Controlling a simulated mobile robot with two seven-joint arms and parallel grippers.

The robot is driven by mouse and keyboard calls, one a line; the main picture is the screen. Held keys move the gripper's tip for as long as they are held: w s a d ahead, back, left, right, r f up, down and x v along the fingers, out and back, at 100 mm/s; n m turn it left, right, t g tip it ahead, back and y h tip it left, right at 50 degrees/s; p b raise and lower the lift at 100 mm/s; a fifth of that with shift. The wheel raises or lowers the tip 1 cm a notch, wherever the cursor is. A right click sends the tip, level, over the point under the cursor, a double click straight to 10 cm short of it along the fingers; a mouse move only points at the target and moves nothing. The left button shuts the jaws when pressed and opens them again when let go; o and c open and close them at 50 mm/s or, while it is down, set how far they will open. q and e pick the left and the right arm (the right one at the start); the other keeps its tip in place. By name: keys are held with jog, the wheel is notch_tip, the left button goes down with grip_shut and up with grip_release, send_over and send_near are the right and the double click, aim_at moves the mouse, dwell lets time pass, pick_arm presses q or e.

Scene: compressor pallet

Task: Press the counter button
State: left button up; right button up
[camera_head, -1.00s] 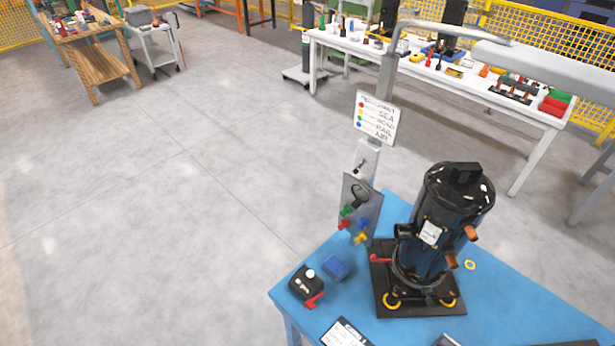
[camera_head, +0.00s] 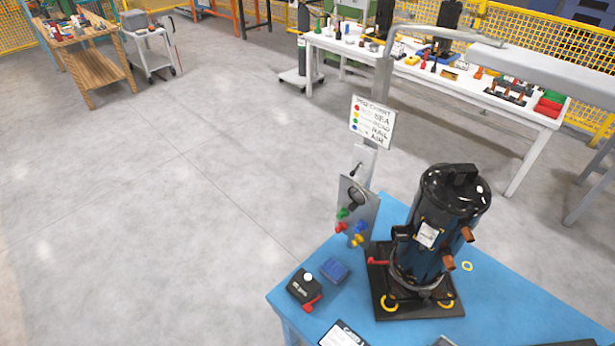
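A small black box (camera_head: 303,287) with a round white knob on top (camera_head: 308,277) and a red part at its front right sits near the left corner of the blue table (camera_head: 490,318). It looks like the counter, with the white knob as its button; its face is too small to read. Neither of my grippers shows in the head view, and nothing touches the box.
A black compressor (camera_head: 440,235) stands on a dark base plate right of the box. A blue block (camera_head: 335,271) lies beside the box. Behind it rise a grey panel with coloured knobs (camera_head: 356,210) and a sign (camera_head: 372,122). The floor to the left is clear.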

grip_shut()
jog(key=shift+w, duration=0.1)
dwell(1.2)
